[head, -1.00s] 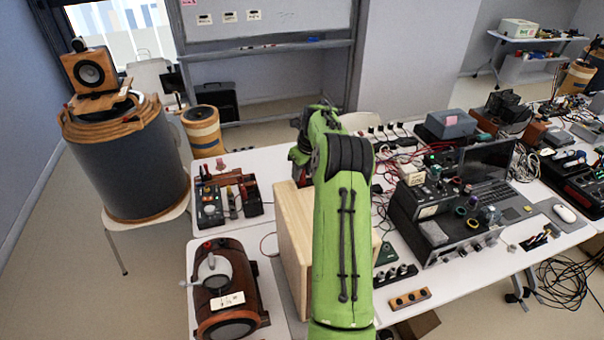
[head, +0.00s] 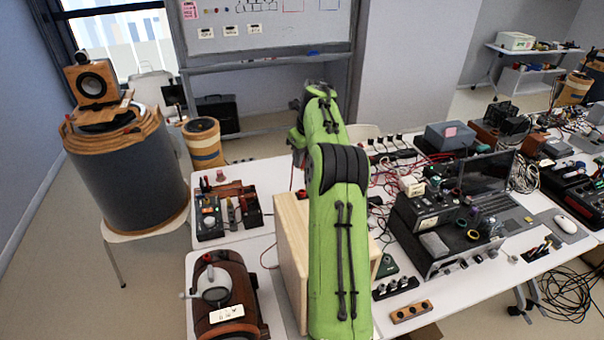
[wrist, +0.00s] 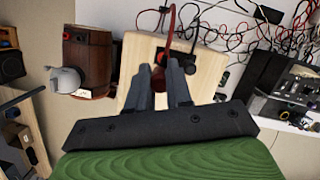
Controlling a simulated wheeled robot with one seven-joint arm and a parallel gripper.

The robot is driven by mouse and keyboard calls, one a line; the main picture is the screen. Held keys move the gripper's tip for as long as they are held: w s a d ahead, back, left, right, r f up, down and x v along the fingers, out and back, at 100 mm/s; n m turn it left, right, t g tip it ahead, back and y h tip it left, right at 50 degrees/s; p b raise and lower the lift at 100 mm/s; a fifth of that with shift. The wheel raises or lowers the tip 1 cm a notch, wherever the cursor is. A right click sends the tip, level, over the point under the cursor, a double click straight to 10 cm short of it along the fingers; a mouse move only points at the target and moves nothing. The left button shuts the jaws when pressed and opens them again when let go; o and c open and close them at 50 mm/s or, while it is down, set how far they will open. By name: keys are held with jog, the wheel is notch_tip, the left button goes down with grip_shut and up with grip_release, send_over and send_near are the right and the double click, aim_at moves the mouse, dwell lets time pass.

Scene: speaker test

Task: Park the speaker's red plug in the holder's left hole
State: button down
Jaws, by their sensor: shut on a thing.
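In the wrist view my gripper (wrist: 160,88) is shut on the red plug (wrist: 158,78), between its fingertips. A red cable (wrist: 169,20) runs upward in the picture past the plug. Behind the fingers is the pale wooden speaker (wrist: 207,72), with a dark panel and black plug (wrist: 190,62). Whether the red plug touches the speaker cannot be told. In the head view the speaker (head: 293,240) stands on the table, partly hidden by my green arm. The holder (head: 411,311), a small wooden block with dark holes, lies right of it near the front edge. My fingers are hidden there.
A brown barrel-shaped device (head: 228,290) stands left of the speaker. A black strip of knobs (head: 395,288) lies just behind the holder, and stacked electronics (head: 440,230) stand to its right. Loose cables cover the table behind. Little bare table surrounds the holder.

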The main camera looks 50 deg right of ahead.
jog(key=shift+r, duration=0.5)
jog(key=shift+r, duration=1.95)
jog(key=shift+f, duration=0.1)
